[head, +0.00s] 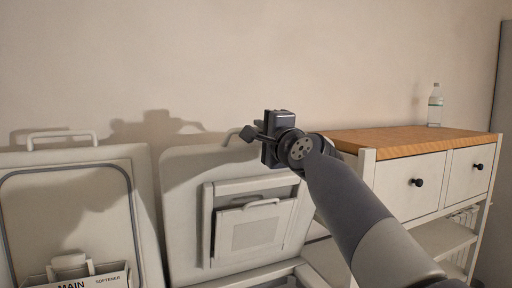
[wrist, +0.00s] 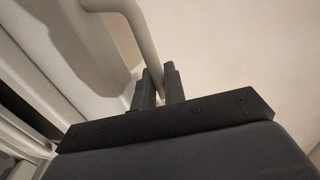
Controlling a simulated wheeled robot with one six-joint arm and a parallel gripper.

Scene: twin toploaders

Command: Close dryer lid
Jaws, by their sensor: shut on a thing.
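The dryer lid (head: 178,200) is the open, nearly upright white lid in the middle of the head view, with a framed panel (head: 250,236) on its inner face. My gripper (head: 251,131) is at the lid's top edge. In the wrist view, the two dark fingers (wrist: 158,86) are shut on the lid's pale bar handle (wrist: 143,36), which runs between them. In the head view, most of the handle is hidden behind my gripper.
Left of the dryer, another open lid (head: 90,210) has its own handle (head: 62,138) and a drawer labelled MAIN and SOFTENER (head: 85,276). A wooden-topped cabinet (head: 400,142) with a clear bottle (head: 435,106) stands at the right. The wall is close behind the lids.

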